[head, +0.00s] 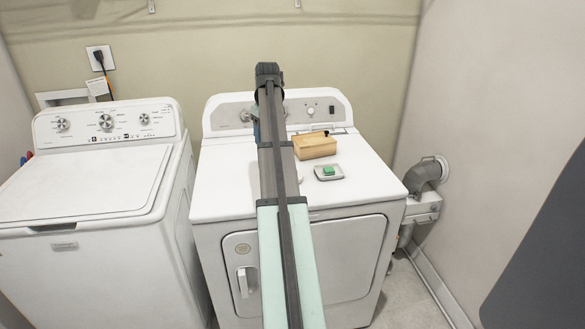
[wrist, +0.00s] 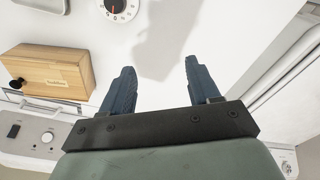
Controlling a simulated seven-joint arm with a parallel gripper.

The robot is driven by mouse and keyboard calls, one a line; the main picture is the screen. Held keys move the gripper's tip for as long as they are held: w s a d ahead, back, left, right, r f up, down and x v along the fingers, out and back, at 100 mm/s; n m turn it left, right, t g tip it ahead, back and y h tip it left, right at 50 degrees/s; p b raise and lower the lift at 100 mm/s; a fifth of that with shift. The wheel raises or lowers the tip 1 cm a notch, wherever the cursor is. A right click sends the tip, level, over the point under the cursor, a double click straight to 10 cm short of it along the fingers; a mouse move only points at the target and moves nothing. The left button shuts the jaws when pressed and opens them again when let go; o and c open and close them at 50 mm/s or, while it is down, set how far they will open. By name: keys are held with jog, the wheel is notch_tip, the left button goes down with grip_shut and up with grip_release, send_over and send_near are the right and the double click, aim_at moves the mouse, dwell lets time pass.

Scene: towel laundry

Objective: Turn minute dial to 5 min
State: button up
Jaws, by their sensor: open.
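The exact pointer reading is too small to tell.
A wooden box (head: 315,146) stands on the dryer (head: 225,185) near its control panel. A small tray (head: 338,173) with a green block (head: 328,171) lies nearer the front. A washer (head: 85,185) stands left; a grey vent pipe (head: 428,172) is at right.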

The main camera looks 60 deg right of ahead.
jog(key=s+d+r+m, duration=0.1)
jog(key=s+d, duration=0.3)
jog(key=s, duration=0.4)
jog(key=shift+g, duration=0.4)
jog(key=f, duration=1.3)
jog(key=shift+w+f, duration=0.1)
jog(key=shift+w, duration=0.15)
jog(key=shift+c, duration=0.4)
jog(key=c, duration=1)
jog(key=shift+m, duration=0.3)
